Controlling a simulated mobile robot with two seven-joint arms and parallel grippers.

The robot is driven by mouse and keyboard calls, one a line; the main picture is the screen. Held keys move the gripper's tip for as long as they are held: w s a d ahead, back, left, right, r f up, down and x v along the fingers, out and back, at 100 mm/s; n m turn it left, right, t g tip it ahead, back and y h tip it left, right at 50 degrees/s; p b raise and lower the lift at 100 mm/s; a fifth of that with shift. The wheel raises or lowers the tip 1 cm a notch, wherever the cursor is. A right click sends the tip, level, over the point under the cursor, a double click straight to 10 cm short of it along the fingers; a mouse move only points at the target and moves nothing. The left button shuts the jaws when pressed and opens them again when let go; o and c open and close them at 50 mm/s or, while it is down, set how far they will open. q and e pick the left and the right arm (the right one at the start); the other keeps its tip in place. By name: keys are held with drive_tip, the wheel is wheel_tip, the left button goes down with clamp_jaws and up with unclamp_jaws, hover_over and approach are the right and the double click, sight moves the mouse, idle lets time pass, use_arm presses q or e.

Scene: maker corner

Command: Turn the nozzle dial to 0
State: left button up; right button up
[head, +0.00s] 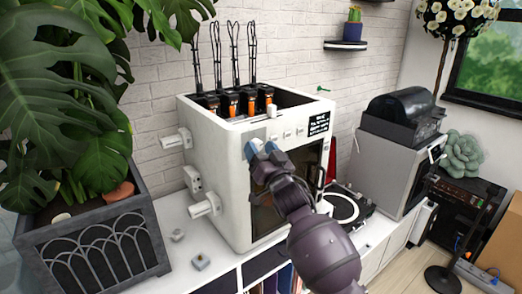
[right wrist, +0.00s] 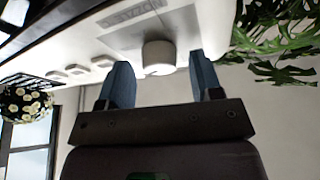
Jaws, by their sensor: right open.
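The nozzle dial (right wrist: 158,56) is a small white round knob on the front of the white machine (head: 213,140). In the right wrist view it sits between my two blue fingertips, beside a grey label strip that appears upside down. My right gripper (head: 262,149) is open at the upper left of the machine's front; it also shows in the right wrist view (right wrist: 162,77). The fingers straddle the dial, with a gap visible on each side. In the head view the gripper hides the dial. I cannot read the dial's setting. My left gripper is not in view.
Several small white buttons (head: 288,133) lie right of the dial, near a black display (head: 318,124). Orange-tipped tools stand in the machine's open top. A potted plant (head: 95,240) stands left, a turntable (head: 347,208) right. Two small blocks lie on the white counter (head: 180,272).

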drive_tip(key=c, duration=0.9)
drive_tip(key=shift+n, duration=0.4)
drive_tip(key=n+g+y, duration=0.1)
drive_tip(key=n, duration=0.1)
drive_tip(key=n+y, duration=0.2)
drive_tip(key=n, duration=0.1)
drive_tip(key=shift+w+d+f+g+b, duration=0.1)
drive_tip(key=shift+d+g+b, duration=0.05)
drive_tip(key=shift+g+b, duration=0.2)
drive_tip(key=n+y, duration=0.1)
drive_tip(key=n, duration=0.1)
drive_tip(key=n+g+y, duration=0.1)
drive_tip(key=n, duration=0.1)
drive_tip(key=shift+g, duration=0.25)
drive_tip(key=n+g, duration=0.1)
drive_tip(key=n, duration=0.2)
drive_tip(key=n+g+y, duration=0.1)
drive_tip(key=n, duration=0.2)
drive_tip(key=shift+d+n+g, duration=0.1)
drive_tip(key=shift+n+g, duration=0.2)
drive_tip(key=shift+g, duration=0.1)
drive_tip(key=shift+w+n+g+y+p, duration=0.1)
drive_tip(key=shift+n+g+y+p, duration=0.55)
drive_tip(key=shift+n, duration=1.15)
drive_tip(key=shift+h, duration=0.25)
